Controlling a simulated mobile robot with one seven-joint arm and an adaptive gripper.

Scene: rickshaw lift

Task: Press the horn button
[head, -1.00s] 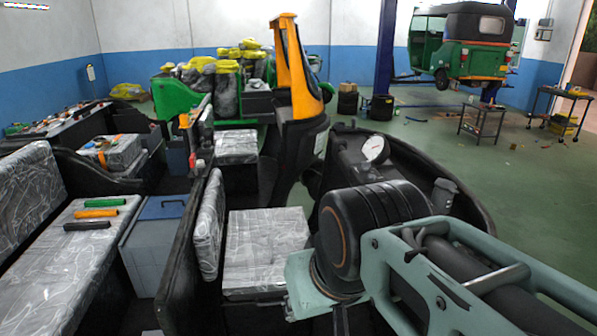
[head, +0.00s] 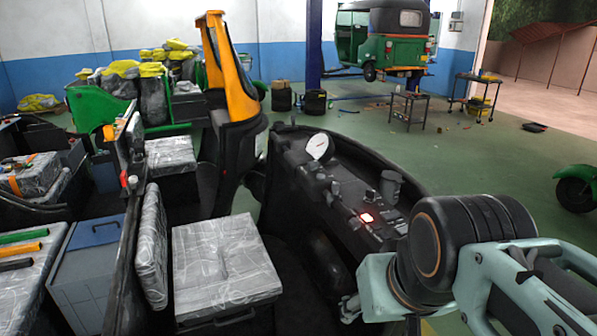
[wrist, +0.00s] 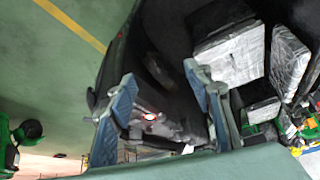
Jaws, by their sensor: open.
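A small lit red button (head: 366,217) glows on the black dashboard (head: 345,190) of the vehicle in front of me. I cannot read its label, so I cannot tell whether it is the horn button. In the head view my gripper is mostly hidden behind my arm, low and to the right of the seat. The gap between the fingers and the dashboard is hard to judge.
A plastic-wrapped seat (head: 225,255) lies left of the dashboard. A white round gauge (head: 319,146) and a dark cylindrical part (head: 390,186) stand up from the dashboard. An orange and black upright part (head: 235,80) rises behind. Green floor (head: 480,160) is open at right.

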